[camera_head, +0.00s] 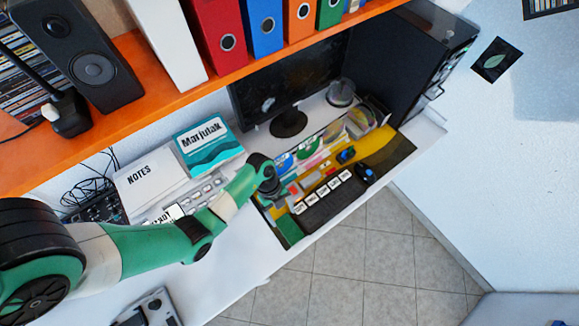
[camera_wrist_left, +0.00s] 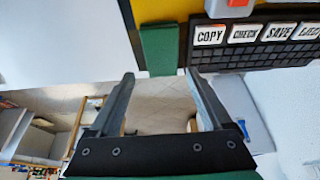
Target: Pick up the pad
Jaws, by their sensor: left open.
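A green rectangular pad (camera_head: 288,229) is at the near left corner of the desk area, beside the dark keyboard (camera_head: 333,202). In the left wrist view the green pad (camera_wrist_left: 158,50) shows just beyond my fingertips, roughly in line with the space between them. My left gripper (camera_head: 271,188) is over the left end of the cluttered yellow mat, and its fingertips are hard to make out there. In the left wrist view my left gripper (camera_wrist_left: 160,74) has its two fingers apart with nothing between them. My right gripper is not in view.
Key blocks marked COPY (camera_wrist_left: 210,36), CHECK and SAVE stand along the keyboard. A monitor (camera_head: 290,85) and a black tower (camera_head: 400,65) are behind. NOTES (camera_head: 140,168) and Marjutak (camera_head: 208,140) boxes stand left. An orange shelf (camera_head: 165,95) overhangs the back.

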